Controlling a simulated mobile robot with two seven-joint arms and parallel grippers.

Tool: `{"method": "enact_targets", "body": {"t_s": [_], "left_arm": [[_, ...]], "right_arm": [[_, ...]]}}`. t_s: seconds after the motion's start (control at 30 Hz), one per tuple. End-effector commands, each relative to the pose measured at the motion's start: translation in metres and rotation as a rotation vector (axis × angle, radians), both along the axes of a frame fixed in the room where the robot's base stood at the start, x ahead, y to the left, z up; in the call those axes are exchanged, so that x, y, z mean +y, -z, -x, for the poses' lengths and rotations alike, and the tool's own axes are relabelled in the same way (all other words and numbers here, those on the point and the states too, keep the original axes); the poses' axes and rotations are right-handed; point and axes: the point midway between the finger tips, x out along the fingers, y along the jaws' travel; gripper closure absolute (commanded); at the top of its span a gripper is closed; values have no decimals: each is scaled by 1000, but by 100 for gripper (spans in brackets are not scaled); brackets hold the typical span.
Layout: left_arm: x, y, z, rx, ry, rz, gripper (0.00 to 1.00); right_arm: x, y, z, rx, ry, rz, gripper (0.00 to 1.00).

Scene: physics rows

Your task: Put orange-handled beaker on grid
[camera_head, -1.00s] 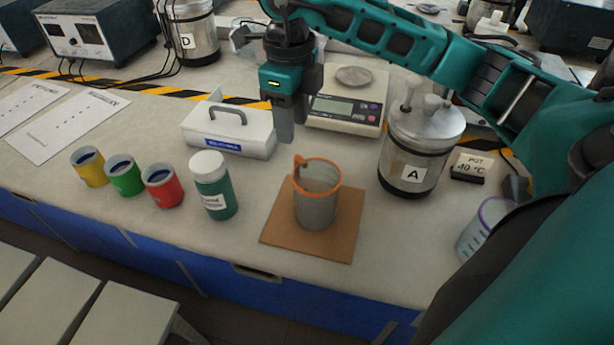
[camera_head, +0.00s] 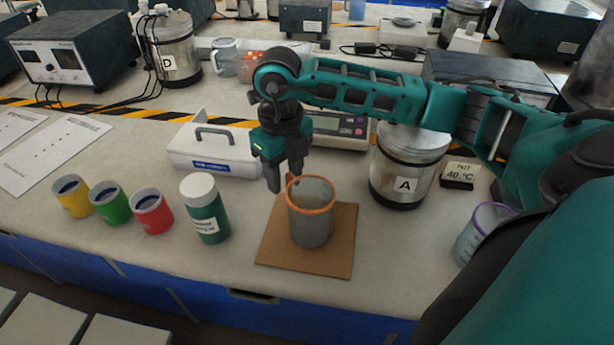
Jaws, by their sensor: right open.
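The beaker with the orange rim (camera_head: 311,219) stands upright on a square brown mat (camera_head: 335,261) near the front of the bench. Its orange handle is hidden behind my right gripper now. My right gripper (camera_head: 284,181) points down at the beaker's rear left rim, where the handle sits. Its two fingers are apart, and I cannot tell whether they touch the handle. I cannot make out a grid in view. My left gripper is not in view.
A green-bodied bottle (camera_head: 205,215) and red (camera_head: 152,213), green and yellow cups stand left of the mat. A white box (camera_head: 215,152), a scale (camera_head: 341,131) and metal pot A (camera_head: 402,167) stand behind. A purple-rimmed beaker (camera_head: 478,232) is at right.

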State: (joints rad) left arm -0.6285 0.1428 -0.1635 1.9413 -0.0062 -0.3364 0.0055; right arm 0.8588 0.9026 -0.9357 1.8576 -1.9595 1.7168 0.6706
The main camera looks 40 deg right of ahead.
Motion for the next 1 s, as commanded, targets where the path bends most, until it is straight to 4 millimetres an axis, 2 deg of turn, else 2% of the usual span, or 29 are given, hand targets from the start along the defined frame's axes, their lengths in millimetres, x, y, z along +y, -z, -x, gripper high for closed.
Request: {"method": "enact_targets", "body": {"t_s": [0.1, 0.23, 0.57, 1.0], "left_arm": [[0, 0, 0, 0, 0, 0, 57], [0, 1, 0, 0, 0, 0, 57], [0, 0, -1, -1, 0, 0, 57], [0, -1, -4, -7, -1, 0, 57]], "right_arm": [[-5, 20, 4, 5, 1, 3, 55], [-5, 37, 3, 3, 0, 1, 55], [-4, 43, 3, 1, -1, 1, 56], [-4, 42, 3, 1, -1, 1, 98]]}}
